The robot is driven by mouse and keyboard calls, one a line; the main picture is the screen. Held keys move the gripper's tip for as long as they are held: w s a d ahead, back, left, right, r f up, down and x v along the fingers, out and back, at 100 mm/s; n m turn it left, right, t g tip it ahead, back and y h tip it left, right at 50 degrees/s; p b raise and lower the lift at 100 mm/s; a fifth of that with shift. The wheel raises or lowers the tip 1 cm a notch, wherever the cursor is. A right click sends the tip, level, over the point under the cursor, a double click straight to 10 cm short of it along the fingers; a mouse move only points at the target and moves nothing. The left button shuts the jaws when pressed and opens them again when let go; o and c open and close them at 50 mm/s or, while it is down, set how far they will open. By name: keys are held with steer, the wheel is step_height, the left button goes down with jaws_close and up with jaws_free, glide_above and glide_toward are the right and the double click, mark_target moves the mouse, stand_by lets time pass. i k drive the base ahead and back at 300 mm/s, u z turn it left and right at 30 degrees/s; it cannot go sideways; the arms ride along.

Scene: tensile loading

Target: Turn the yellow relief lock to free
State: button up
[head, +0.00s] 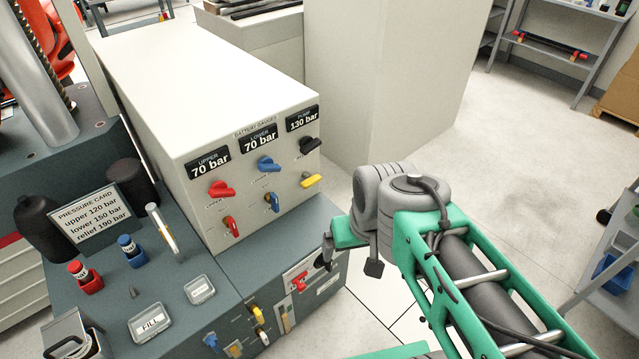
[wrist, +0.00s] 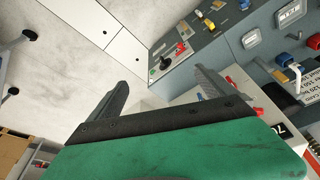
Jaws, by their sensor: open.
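The yellow relief lock (head: 312,181) is a small lever on the front of the white cabinet (head: 190,75), below the black pump knob (head: 310,145). It lies nearly level, while the red lock (head: 231,226) and blue lock (head: 272,202) beside it stand more upright. My gripper (head: 347,255) is to the right of the cabinet front and lower than the yellow lock, apart from it. In the wrist view, my gripper (wrist: 160,78) shows two spread dark fingers with nothing between them. I cannot make out the yellow lock there; the fingers and palm hide part of the cabinet.
Displays read upper 70, lower 70, pump 130 bar. A pressure card (head: 88,215) reads upper 120, lower 150, relief 190 bar. The lower grey console (head: 230,285) carries a red lever (head: 299,281) and yellow handles (head: 257,313). Open floor (head: 500,190) lies to the right.

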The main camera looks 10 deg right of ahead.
mark_target(309, 181)
steer(key=k, duration=0.5)
steer(key=z, duration=1)
steer(key=i, duration=0.9)
steer(key=u, duration=3)
